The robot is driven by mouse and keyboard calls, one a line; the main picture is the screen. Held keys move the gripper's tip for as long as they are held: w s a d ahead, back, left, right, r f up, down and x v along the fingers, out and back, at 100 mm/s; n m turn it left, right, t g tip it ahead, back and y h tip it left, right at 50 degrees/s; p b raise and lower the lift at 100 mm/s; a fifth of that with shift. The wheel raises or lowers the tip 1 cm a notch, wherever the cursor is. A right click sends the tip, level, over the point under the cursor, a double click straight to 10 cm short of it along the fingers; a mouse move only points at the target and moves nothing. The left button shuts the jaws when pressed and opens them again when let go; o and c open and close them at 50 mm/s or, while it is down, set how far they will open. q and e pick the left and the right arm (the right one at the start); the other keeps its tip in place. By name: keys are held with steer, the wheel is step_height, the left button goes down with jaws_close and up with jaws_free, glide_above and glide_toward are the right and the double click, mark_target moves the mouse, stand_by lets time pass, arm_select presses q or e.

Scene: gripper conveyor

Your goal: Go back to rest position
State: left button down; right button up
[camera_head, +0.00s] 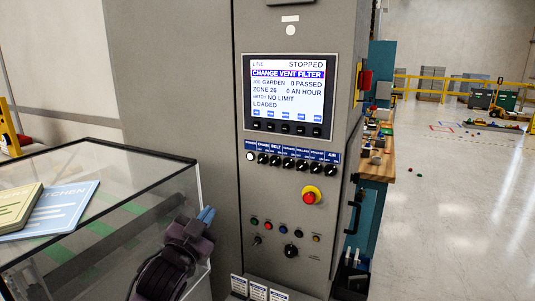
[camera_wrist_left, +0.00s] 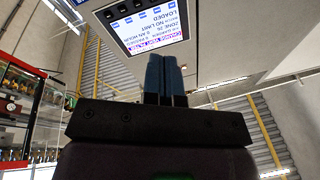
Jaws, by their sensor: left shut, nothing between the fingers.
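My left gripper (camera_head: 207,215) is in the lower middle of the head view, in front of the grey control cabinet (camera_head: 175,75) and by the right edge of the glass-topped case. Its blue fingers are together with nothing between them. In the left wrist view the gripper (camera_wrist_left: 165,62) points toward the cabinet's screen, which appears upside down there. My right gripper is in neither view.
The cabinet carries a lit screen (camera_head: 288,92) reading "STOPPED", a row of knobs and a red stop button (camera_head: 310,197). A glass-topped case (camera_head: 120,185) with cards stands at left. A workbench (camera_head: 378,170) stands behind the cabinet. Open floor lies at right.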

arm_select(q)
steer(key=s+a+f+n+g+y, duration=0.1)
steer(key=s+a+f+n+y, duration=0.15)
steer(key=s+f, duration=0.35)
steer(key=s+a+f+n+g+y, duration=0.1)
steer(key=s+a+f+g, duration=0.2)
steer(key=f, duration=0.6)
steer(key=s+a+f+n+y, duration=0.1)
steer(key=s+a+f+n, duration=0.1)
steer(key=s+a+f, duration=0.4)
steer(key=s+a+f+n+g+y, duration=0.1)
steer(key=s+f+g, duration=0.1)
steer(key=s+f, duration=0.5)
steer(key=s+a+f+n+g+y, duration=0.1)
steer(key=s+f+g, duration=0.1)
steer(key=s+f, duration=0.5)
steer(key=shift+s+a+f, duration=0.25)
steer(key=shift+s+a, duration=0.15)
steer(key=shift+s, duration=1.05)
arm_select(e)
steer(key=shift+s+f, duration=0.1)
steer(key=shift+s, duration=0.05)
arm_select(q)
steer(key=shift+y, duration=0.25)
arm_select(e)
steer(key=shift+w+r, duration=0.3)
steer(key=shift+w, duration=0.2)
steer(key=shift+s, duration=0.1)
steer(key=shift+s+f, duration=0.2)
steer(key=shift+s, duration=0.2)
